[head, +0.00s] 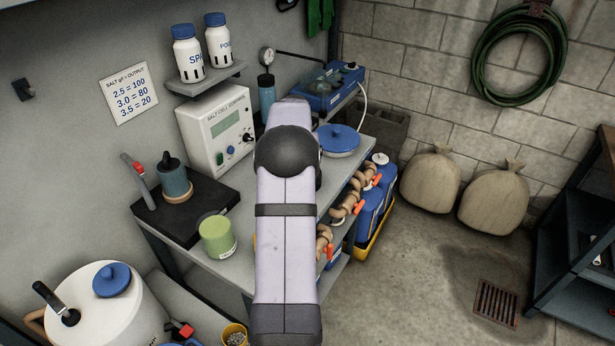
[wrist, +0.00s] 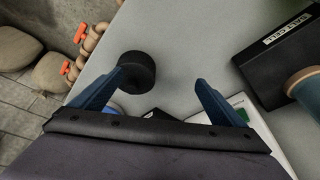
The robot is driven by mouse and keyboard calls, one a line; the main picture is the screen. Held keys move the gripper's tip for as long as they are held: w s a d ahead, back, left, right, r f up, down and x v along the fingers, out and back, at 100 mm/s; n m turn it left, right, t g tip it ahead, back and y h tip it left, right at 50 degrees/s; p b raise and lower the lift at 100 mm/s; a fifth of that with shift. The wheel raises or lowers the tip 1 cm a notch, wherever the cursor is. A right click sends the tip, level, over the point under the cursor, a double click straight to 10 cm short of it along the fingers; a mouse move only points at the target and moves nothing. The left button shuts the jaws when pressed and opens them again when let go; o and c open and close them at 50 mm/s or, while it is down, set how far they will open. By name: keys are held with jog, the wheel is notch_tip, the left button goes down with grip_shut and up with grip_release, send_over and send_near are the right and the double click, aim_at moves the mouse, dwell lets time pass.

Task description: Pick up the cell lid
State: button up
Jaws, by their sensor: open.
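In the wrist view, a short black round cap (wrist: 137,70), which looks like the cell lid, lies on the grey bench top. My gripper (wrist: 158,80) is open and empty. Its left fingertip is close to the cap's left side in the picture; I cannot tell whether they touch. The right finger is well apart from it. In the head view my arm hides the gripper and this cap. The blue-grey salt cell (head: 174,182) stands on a black base (head: 150,221) at the left end of the bench; the base's "SALT CELL" label shows in the wrist view (wrist: 280,42).
A white controller box (head: 217,128) stands at the back of the bench. A green tub (head: 217,240) is near the front edge. A blue-lidded dish (head: 338,138) is at the right end. Pipes with orange valves (head: 345,207) run beside the bench. Bare bench lies between cap and base.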

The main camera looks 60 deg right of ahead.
jog(key=shift+h, duration=0.5)
jog(key=d, duration=0.2)
jog(key=s+d, duration=0.1)
jog(key=s+d+f, duration=0.1)
jog(key=d, duration=0.1)
jog(key=shift+d, duration=0.35)
jog(key=shift+a+p+x, duration=0.1)
jog(key=shift+p+x, duration=0.8)
jog(key=shift+x, duration=0.45)
jog(key=shift+a+p+x, duration=0.15)
jog(key=shift+p+x, duration=0.75)
jog(key=shift+x, duration=1.4)
jog(key=shift+s, duration=0.1)
jog(key=c, duration=1.1)
